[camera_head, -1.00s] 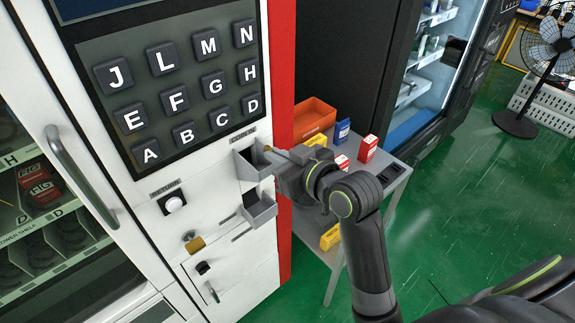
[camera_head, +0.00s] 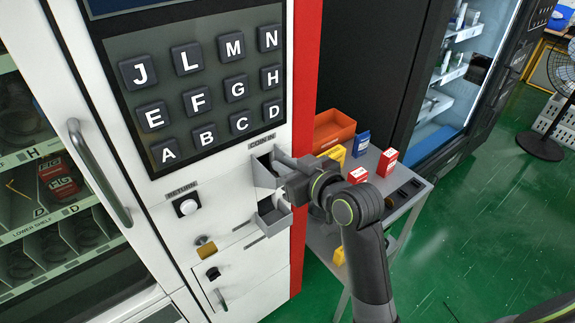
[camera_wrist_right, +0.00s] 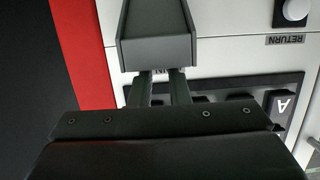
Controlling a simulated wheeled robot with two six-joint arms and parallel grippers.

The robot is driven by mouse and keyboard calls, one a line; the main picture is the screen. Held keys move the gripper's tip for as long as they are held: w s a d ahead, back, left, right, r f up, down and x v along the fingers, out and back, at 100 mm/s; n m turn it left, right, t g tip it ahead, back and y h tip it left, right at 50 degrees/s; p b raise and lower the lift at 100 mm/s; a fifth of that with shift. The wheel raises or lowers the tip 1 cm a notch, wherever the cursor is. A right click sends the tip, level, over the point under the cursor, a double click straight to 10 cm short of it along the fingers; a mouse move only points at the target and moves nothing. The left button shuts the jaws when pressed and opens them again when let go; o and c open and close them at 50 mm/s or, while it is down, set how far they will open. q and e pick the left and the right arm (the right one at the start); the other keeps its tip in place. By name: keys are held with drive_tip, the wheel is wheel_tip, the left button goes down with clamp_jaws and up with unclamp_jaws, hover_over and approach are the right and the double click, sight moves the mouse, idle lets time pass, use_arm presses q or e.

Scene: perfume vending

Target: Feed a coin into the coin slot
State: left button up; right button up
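The white vending machine has a grey coin tray (camera_head: 265,172) under a "COIN IN" label (camera_head: 262,141). My right gripper (camera_head: 284,168) is at this tray's open top and right side in the head view. In the right wrist view a grey tray (camera_wrist_right: 155,45) covers the ends of my right gripper's two dark fingers (camera_wrist_right: 160,88). The fingers show a narrow gap between them, but their tips are hidden. I see no coin in either view now, and I cannot tell whether one is between the fingers. My left gripper is not in view.
A second grey tray (camera_head: 273,216) sits just below, and a return button (camera_head: 187,207) is to its left. The lettered keypad (camera_head: 205,95) is above. A side table (camera_head: 408,200) with an orange bin (camera_head: 333,128) and small boxes stands behind my right arm.

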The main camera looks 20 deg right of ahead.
drive_tip(key=shift+o, duration=1.2)
drive_tip(key=shift+s, duration=0.1)
drive_tip(key=p+v, duration=1)
drive_tip(key=v, duration=0.7)
drive_tip(key=shift+p, duration=0.3)
drive_tip(key=shift+s, duration=0.1)
